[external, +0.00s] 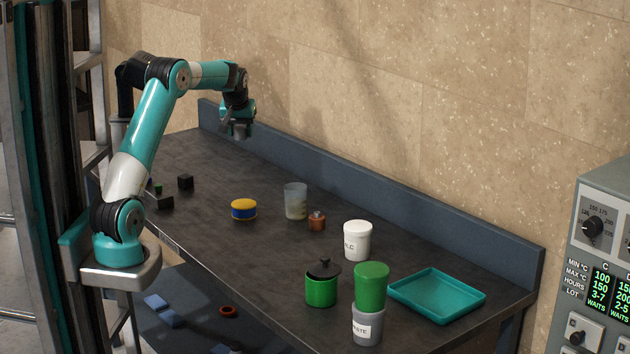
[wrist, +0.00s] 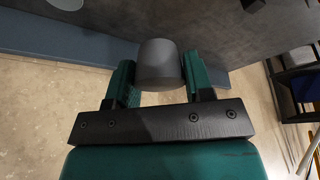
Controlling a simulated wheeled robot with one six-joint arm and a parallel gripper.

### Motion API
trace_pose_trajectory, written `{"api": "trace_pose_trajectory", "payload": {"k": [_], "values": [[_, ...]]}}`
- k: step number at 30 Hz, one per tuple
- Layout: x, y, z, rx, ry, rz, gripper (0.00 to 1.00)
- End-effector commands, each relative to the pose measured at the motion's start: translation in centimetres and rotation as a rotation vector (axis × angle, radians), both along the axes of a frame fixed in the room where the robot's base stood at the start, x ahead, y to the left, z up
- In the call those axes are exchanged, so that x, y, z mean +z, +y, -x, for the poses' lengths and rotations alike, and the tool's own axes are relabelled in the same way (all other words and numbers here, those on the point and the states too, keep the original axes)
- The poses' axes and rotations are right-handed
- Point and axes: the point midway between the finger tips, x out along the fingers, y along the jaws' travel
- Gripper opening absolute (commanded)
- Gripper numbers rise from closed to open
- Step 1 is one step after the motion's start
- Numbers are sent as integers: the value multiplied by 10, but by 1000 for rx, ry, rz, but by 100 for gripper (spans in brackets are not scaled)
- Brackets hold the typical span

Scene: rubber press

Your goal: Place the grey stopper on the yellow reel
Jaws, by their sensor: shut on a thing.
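My gripper (external: 238,124) is high over the far left part of the table, near the back wall. It is shut on the grey stopper (wrist: 160,62), a smooth tapered plug between the two green fingers in the wrist view. In the external view the stopper (external: 239,132) hangs below the fingers, clear of the table. The yellow reel (external: 244,204), with a blue band around its middle, stands on the dark table, well below and nearer the camera than my gripper. Nothing rests on its top.
Right of the reel are a translucent cup (external: 295,202), a small brown piece (external: 317,222), a white tub (external: 358,240), green containers (external: 321,288) and a teal tray (external: 437,295). Black blocks (external: 186,182) lie left. A raised blue ledge (external: 400,205) runs along the back.

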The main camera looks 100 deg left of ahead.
Motion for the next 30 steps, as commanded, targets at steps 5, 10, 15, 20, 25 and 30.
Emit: {"api": "trace_pose_trajectory", "payload": {"k": [5, 10, 15, 20, 25, 30], "values": [[-27, 1, -1, 1, 3, 7, 21], [-75, 1, -1, 1, 3, 8, 21], [-120, 1, -1, 1, 2, 6, 21], [-148, 1, -1, 1, 1, 3, 21], [-160, 2, -1, 1, 0, 1, 21], [-184, 1, -1, 1, 2, 5, 21]]}}
